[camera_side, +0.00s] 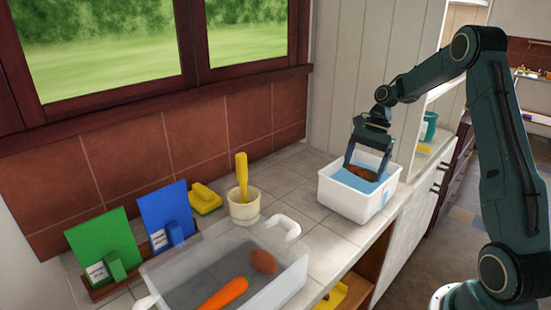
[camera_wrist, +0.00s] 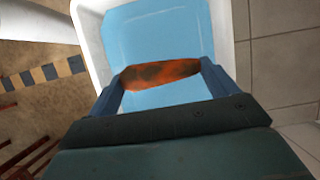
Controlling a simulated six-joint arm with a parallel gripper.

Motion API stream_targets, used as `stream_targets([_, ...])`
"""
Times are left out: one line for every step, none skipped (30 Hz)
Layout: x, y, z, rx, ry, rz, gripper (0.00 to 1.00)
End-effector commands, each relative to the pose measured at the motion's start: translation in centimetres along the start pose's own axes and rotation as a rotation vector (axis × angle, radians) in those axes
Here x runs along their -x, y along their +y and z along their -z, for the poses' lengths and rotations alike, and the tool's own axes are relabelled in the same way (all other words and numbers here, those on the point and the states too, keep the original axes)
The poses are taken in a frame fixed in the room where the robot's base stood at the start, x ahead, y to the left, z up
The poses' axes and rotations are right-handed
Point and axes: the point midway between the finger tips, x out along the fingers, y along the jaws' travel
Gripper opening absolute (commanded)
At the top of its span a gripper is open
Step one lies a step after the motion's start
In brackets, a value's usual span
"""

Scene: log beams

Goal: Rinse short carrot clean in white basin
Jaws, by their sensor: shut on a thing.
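The short carrot (camera_wrist: 160,75) is orange with dark brown dirt patches. My gripper (camera_side: 362,164) is shut on it and points down into the white basin (camera_side: 350,200). The carrot also shows in the side view (camera_side: 358,171), low between the fingers, at about the height of the basin's rim. In the wrist view the carrot lies across between both fingertips, over the blue water (camera_wrist: 160,30) that fills the basin. I cannot tell whether the carrot touches the water.
A grey translucent bin (camera_side: 293,281) at front holds a long carrot (camera_side: 224,293) and a brown potato-like vegetable (camera_side: 263,261). A cup (camera_side: 244,208) with a yellow-handled tool, a yellow sponge (camera_side: 205,198), and green (camera_side: 102,240) and blue boards (camera_side: 166,212) stand along the wall.

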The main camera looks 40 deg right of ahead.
Motion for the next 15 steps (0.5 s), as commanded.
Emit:
stream_targets([-0.3, 0.0, 0.1, 0.0, -0.001, -0.001, 0.63])
stream_targets([-0.5, 0.0, 0.1, 0.0, -0.002, -0.001, 0.63])
stream_targets([-0.7, 0.0, 0.2, 0.0, -0.002, 0.0, 0.63])
stream_targets([-0.8, 0.0, 0.3, 0.0, -0.002, 0.0, 0.63])
stream_targets([-1.0, 0.0, 0.4, -0.001, -0.001, 0.0, 0.63])
stream_targets([-1.2, 0.0, 0.5, 0.0, -0.001, -0.001, 0.63])
stream_targets([-1.4, 0.0, 0.5, 0.0, -0.001, -0.001, 0.63])
stream_targets([-1.5, 0.0, 0.6, 0.0, -0.001, -0.001, 0.63])
stream_targets([-1.7, 0.0, 0.7, 0.0, -0.001, -0.001, 0.63])
stream_targets([-1.9, 0.0, 0.7, 0.0, -0.001, -0.001, 0.63])
stream_targets([-2.0, 0.0, 0.8, 0.0, -0.001, 0.0, 0.63])
stream_targets([-2.2, 0.0, 0.9, 0.0, -0.001, 0.0, 0.63])
stream_targets([-2.4, 0.0, 1.0, 0.0, -0.001, 0.0, 0.63])
stream_targets([-2.5, 0.0, 1.0, 0.0, -0.001, -0.001, 0.63])
stream_targets([-2.8, 0.0, 1.1, -0.001, -0.001, -0.001, 0.63])
